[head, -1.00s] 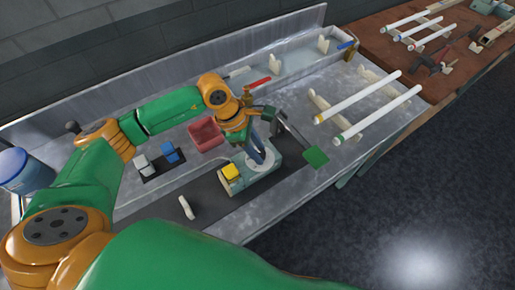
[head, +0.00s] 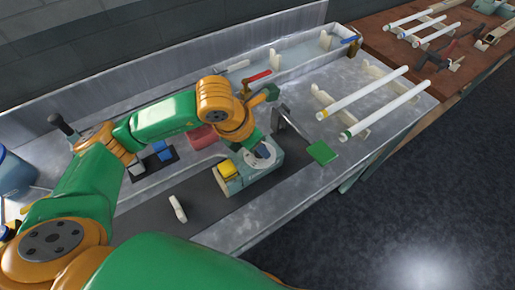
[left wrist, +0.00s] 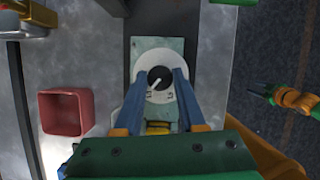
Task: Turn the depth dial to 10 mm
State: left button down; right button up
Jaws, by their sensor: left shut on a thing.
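The depth dial is a white disc with a black knob (left wrist: 160,78) and a pale pointer mark. It sits on a pale green machine base (left wrist: 143,46), also seen in the head view (head: 232,187). The pointer slants down and left in the left wrist view; the scale marks are too small to read. My left gripper (left wrist: 161,84) is shut on the dial, its blue fingers on either side of the knob. In the head view the left gripper (head: 262,153) partly hides the dial. What looks like my right gripper (left wrist: 254,87) is over the floor, its fingers unclear.
A yellow block (head: 228,169) is on the machine's near end. White tubes (head: 360,92) lie on supports farther right. A small white piece (head: 178,208) lies on the dark strip.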

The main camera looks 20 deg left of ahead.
pick_arm(q)
jog(key=shift+w+r+n+b, duration=0.1)
jog(key=shift+n+b, duration=0.25)
jog(key=shift+n, duration=0.25)
jog(key=c, duration=0.5)
grip_release()
jog(key=b+v, duration=0.1)
jog(key=v, duration=0.6)
jog(key=shift+s+d, duration=0.15)
jog(key=shift+s, duration=0.05)
